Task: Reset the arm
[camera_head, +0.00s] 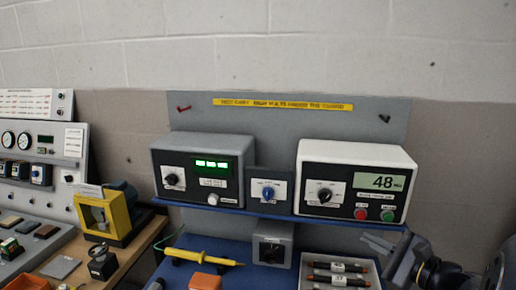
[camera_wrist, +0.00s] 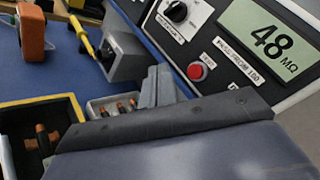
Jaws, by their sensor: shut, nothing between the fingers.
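My gripper (camera_wrist: 158,88) shows in the wrist view with its grey fingers together, shut and empty, in front of the bench. In the head view my arm is at the lower right, and its gripper end (camera_head: 402,258) is beside the tray of fuses, below the white meter. The white meter (camera_head: 357,153) reads 48 MΩ, with a red and a green button; it also shows at the upper right of the wrist view (camera_wrist: 235,30).
A grey meter (camera_head: 202,140) with a green display and a small blue-knob box (camera_head: 269,190) stand on the blue shelf. A yellow probe (camera_head: 205,257), a grey switch box (camera_head: 272,250) and a fuse tray (camera_head: 306,284) are on the blue bench. A yellow-framed device (camera_head: 92,213) stands left.

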